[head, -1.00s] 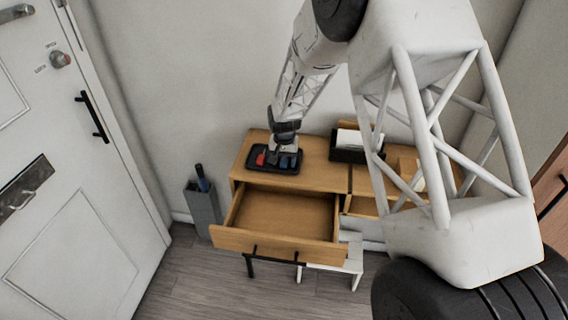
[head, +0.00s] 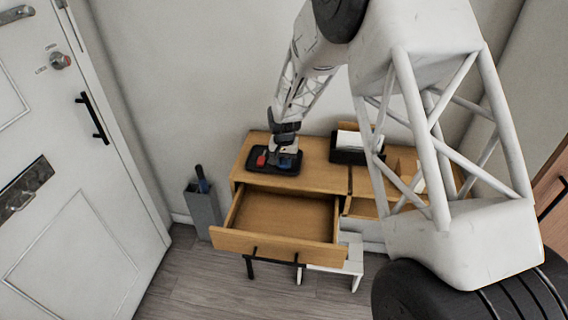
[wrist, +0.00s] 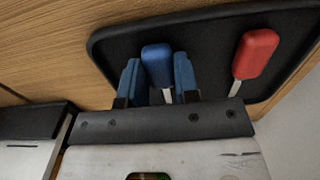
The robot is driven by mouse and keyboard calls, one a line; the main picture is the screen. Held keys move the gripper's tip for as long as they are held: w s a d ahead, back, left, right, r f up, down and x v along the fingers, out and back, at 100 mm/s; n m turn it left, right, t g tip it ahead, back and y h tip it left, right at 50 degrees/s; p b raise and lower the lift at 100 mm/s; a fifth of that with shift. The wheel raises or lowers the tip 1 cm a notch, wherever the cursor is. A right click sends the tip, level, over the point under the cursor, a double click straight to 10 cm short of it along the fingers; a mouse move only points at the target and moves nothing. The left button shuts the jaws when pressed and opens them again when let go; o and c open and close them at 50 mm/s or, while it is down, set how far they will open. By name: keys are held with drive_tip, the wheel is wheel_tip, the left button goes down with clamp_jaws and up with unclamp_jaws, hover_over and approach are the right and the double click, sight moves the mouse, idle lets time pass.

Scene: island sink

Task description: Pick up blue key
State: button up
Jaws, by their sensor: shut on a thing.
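The blue key (wrist: 157,64) has a blue head and a metal shaft, and shows in the wrist view between the two blue fingers of my gripper (wrist: 158,80). My gripper is shut on it, at or just above the black tray (wrist: 113,42); I cannot tell whether the key still touches the tray. In the head view my gripper (head: 285,160) is over the right part of the tray (head: 258,171), with the key partly hidden by it. A red key (wrist: 256,53) lies in the tray to the right of my gripper; it also shows in the head view (head: 262,159).
The tray stands on a wooden cabinet (head: 314,172) with an open, empty drawer (head: 278,242) below. A black holder with papers (head: 349,154) stands to the right. A grey umbrella stand (head: 202,207) is at left, beside the white door (head: 65,190).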

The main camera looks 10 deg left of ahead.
sight(284, 162)
drive_tip(key=shift+r, duration=0.15)
drive_tip(key=shift+r, duration=0.6)
wheel_tip(284, 162, up, 2)
drive_tip(key=s+d, duration=0.3)
drive_tip(key=s, duration=0.4)
drive_tip(key=s+d+r, duration=0.1)
drive_tip(key=s+d, duration=0.2)
drive_tip(key=s, duration=0.4)
drive_tip(key=shift+s+r, duration=0.25)
drive_tip(key=shift+s, duration=0.1)
drive_tip(key=shift+d, duration=0.15)
